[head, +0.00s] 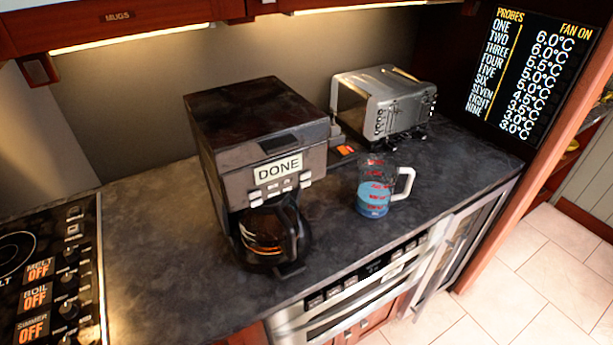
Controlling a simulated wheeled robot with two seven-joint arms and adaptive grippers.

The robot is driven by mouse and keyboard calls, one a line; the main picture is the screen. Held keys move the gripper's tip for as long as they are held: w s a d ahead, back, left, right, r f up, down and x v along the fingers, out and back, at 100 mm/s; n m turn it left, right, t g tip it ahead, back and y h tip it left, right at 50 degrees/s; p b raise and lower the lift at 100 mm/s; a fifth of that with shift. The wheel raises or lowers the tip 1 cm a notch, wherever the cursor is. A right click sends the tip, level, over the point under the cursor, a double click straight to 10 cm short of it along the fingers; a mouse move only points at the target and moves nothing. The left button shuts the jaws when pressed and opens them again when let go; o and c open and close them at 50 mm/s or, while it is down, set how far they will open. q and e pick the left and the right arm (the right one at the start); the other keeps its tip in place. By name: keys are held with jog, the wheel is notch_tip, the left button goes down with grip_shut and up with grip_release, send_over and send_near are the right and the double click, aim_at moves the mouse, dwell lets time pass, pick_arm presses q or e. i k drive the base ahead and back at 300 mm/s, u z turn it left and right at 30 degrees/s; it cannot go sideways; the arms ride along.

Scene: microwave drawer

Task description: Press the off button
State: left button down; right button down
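The microwave drawer (350,308) is built in under the counter's front edge, at the lower middle of the head view. A row of dark buttons (333,291) and a dark display strip run along its slanted top panel. The button labels are too small to read, so I cannot tell which one is the off button. A bright handle bar crosses the drawer front, and the drawer looks shut. Neither of my grippers shows in this view.
A coffee maker (215,140) marked DONE holds a glass pot (268,235). Nearby are a measuring cup (374,200) with blue liquid and a steel toaster (385,100). A cooktop (60,270) is at left, a probe display (530,75) at right. Open tiled floor lies lower right.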

aim_at(304, 175)
jog(key=u, duration=2.45)
jog(key=k, duration=1.35)
jog(key=z, duration=1.85)
jog(key=i, duration=0.5)
jog(key=z, duration=0.15)
